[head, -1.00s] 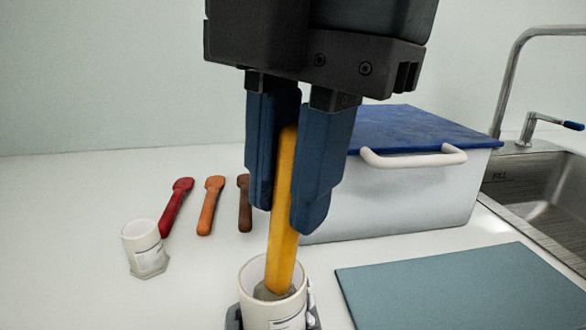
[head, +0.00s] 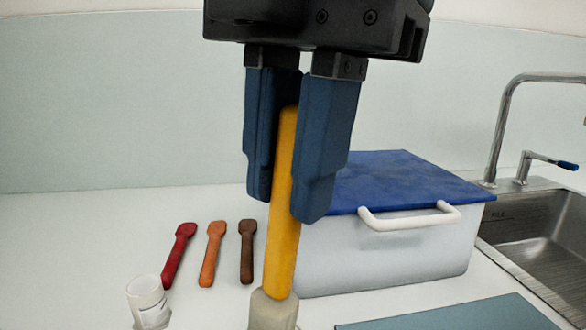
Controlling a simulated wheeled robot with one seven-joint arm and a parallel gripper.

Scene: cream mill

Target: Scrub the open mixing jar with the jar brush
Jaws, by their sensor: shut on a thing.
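My gripper (head: 296,200) is shut on the yellow handle (head: 283,240) of the brush and holds it nearly upright, tilted slightly. The brush's pale grey-beige head (head: 273,311) points down at the bottom edge of the view, its lower end cut off. The white cup that stood around the brush head in the earlier view is out of frame now, or nearly so. A small white jar (head: 148,300) with a label stands at the lower left, apart from the brush. I cannot tell which of the two is the mixing jar.
Red (head: 179,255), orange (head: 212,253) and brown (head: 247,252) spatulas lie behind the jar. A white box (head: 390,250) with a blue lid (head: 400,182) stands behind the brush on the right. A teal mat (head: 460,317) lies in front, with a sink (head: 540,245) and faucet (head: 500,120) at right.

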